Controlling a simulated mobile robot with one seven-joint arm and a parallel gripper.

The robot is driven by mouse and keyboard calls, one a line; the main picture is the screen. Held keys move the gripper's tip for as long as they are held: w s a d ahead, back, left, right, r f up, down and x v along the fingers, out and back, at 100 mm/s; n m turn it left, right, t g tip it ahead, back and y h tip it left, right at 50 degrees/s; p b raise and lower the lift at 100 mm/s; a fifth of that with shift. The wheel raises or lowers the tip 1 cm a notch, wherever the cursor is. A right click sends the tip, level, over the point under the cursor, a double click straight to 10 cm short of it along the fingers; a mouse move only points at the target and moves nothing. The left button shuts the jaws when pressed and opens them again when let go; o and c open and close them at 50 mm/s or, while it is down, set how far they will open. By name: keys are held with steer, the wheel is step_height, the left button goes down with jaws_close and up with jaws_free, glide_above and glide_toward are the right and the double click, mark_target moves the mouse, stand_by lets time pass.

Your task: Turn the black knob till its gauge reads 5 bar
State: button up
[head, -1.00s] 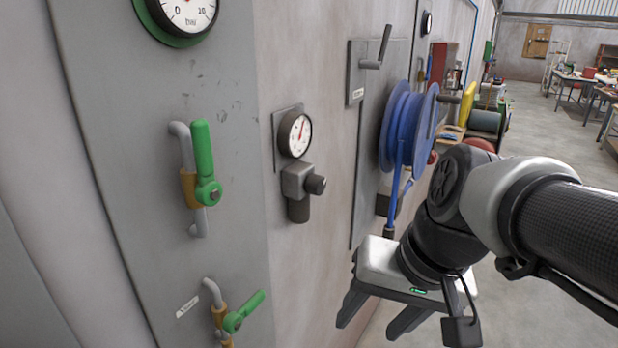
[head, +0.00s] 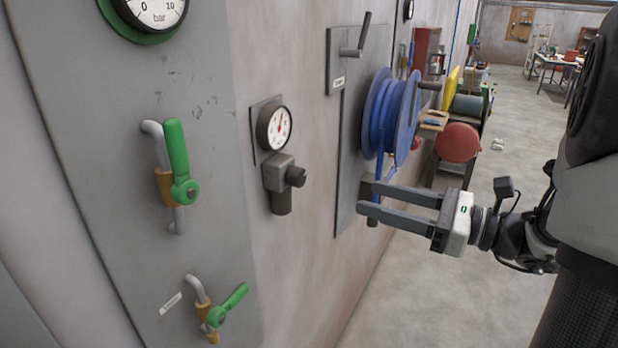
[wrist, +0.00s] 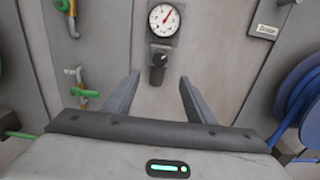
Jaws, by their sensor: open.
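The black knob (head: 296,176) sticks out from a grey regulator body (head: 278,172) on the wall. Its round white gauge (head: 275,128) is just above; the red needle points up and slightly right, but the numbers are too small to read. In the wrist view the knob (wrist: 159,60) and the gauge (wrist: 164,20) are ahead, beyond and between the fingertips. My gripper (head: 364,198) is open and empty, to the right of the knob and apart from it, with its fingers pointing left toward the wall. It also shows in the wrist view (wrist: 160,78).
Green-handled valves (head: 178,165) and a larger gauge (head: 150,12) are on the panel at left. A blue hose reel (head: 392,118) and a lever (head: 358,40) are on the wall right of the knob.

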mark_target(303, 180)
steer(key=p+x, duration=0.1)
steer(key=x, duration=1.3)
steer(key=shift+a+p, duration=0.25)
steer(key=shift+p, duration=0.05)
steer(key=c, duration=1)
steer(key=shift+c, duration=0.2)
steer(key=shift+f+n+b, duration=0.15)
steer(key=shift+n+b, duration=0.15)
steer(key=shift+b, duration=0.25)
